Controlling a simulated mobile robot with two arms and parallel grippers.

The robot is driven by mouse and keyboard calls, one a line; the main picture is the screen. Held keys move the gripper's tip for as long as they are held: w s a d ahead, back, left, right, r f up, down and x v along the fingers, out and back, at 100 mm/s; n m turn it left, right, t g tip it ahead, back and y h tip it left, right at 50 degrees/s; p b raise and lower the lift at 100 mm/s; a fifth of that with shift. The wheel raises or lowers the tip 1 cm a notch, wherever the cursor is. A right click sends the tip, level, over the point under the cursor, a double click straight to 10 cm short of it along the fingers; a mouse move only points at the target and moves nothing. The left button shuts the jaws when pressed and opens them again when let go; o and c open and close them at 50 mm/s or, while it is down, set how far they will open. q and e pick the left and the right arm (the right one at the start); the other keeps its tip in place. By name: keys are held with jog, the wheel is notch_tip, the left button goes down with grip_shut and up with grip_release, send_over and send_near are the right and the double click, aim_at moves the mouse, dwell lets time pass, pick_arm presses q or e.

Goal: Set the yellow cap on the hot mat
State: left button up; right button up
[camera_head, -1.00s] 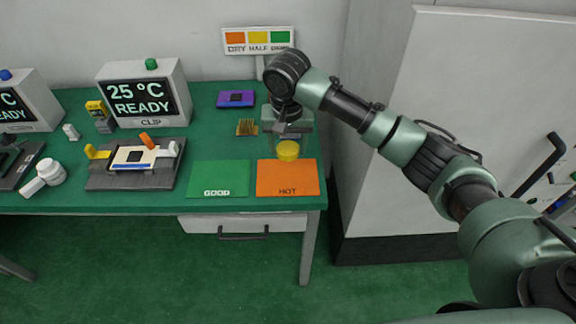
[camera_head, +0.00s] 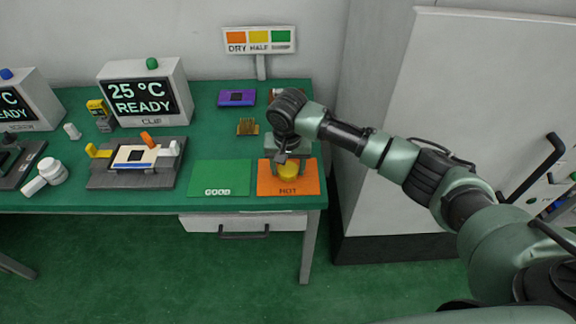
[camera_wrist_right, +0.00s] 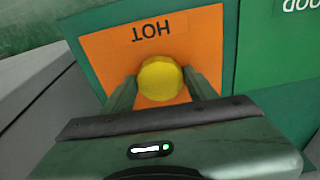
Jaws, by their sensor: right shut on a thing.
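The yellow cap (camera_head: 288,171) is between the fingers of my right gripper (camera_head: 289,164), which is shut on it. In the right wrist view the yellow cap (camera_wrist_right: 160,78) shows its round top between the two fingertips (camera_wrist_right: 160,85). The orange hot mat (camera_head: 308,183) lies at the right front of the table, and the cap is over it. The hot mat also fills the middle of the right wrist view (camera_wrist_right: 200,50). I cannot tell whether the cap touches the mat. My left gripper is not in view.
The green good mat (camera_head: 220,178) lies left of the hot mat. A grey clip fixture (camera_head: 110,180) with a white board stands further left, before the 25 °C display (camera_head: 142,95). A purple board (camera_head: 237,98) and a gold piece (camera_head: 248,127) lie behind. A tall cabinet (camera_head: 440,120) stands right.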

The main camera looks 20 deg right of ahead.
aim_at(287, 176)
jog(key=o, duration=1.6)
jog(key=shift+c, duration=0.2)
notch_tip(287, 176, up, 12)
jog(key=s, duration=0.1)
jog(key=shift+s+a, duration=0.3)
jog(key=shift+s, duration=0.05)
